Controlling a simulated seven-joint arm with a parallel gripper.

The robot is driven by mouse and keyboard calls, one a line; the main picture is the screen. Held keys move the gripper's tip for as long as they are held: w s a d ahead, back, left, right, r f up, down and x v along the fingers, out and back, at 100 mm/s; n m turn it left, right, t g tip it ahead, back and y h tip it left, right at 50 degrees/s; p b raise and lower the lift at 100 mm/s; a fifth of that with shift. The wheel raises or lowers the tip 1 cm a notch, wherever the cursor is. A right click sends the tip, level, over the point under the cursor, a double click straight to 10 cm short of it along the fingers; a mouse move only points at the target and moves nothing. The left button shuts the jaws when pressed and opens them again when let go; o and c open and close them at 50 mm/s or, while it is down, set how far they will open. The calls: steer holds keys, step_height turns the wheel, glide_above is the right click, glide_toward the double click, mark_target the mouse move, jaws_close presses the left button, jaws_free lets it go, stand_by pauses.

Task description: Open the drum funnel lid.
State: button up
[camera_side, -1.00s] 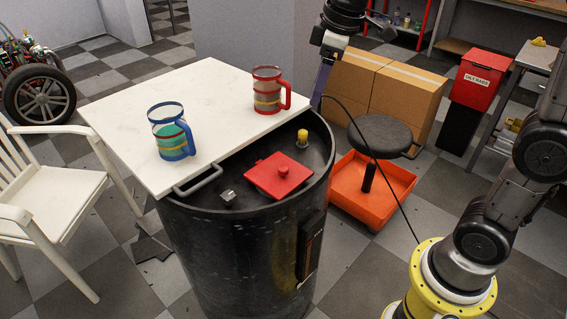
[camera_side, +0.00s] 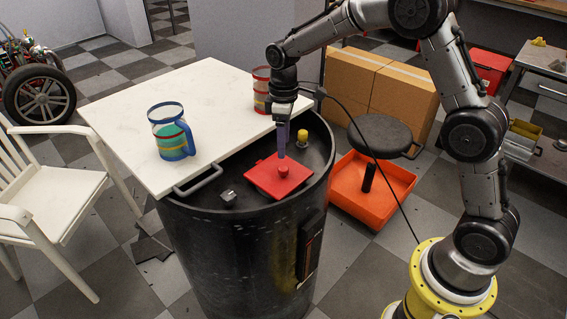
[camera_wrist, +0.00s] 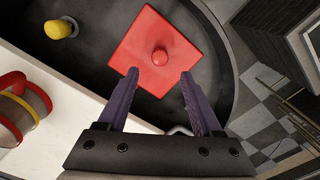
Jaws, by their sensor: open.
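The black drum (camera_side: 240,245) stands in the middle of the side view, with a white board over the left part of its top. The red square lid (camera_side: 264,185) lies shut on the drum top, with a round red knob (camera_side: 283,171) on it. In the wrist view the lid (camera_wrist: 140,47) and its knob (camera_wrist: 159,57) show ahead of the fingertips. My gripper (camera_side: 282,153) points down just above the lid, beside the knob. Its purple fingers (camera_wrist: 158,74) are apart with nothing between them, and the knob lies roughly in line with the gap.
The white board (camera_side: 205,92) carries a blue-handled mug (camera_side: 172,140) and a red mug (camera_side: 261,88), partly behind my gripper. A yellow cap (camera_side: 302,136) rises from the drum top.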

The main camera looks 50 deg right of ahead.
mark_target(283, 168)
step_height(283, 168, down, 8)
steer(key=shift+r, duration=0.15)
stand_by(0.3)
jaws_close()
stand_by(1.3)
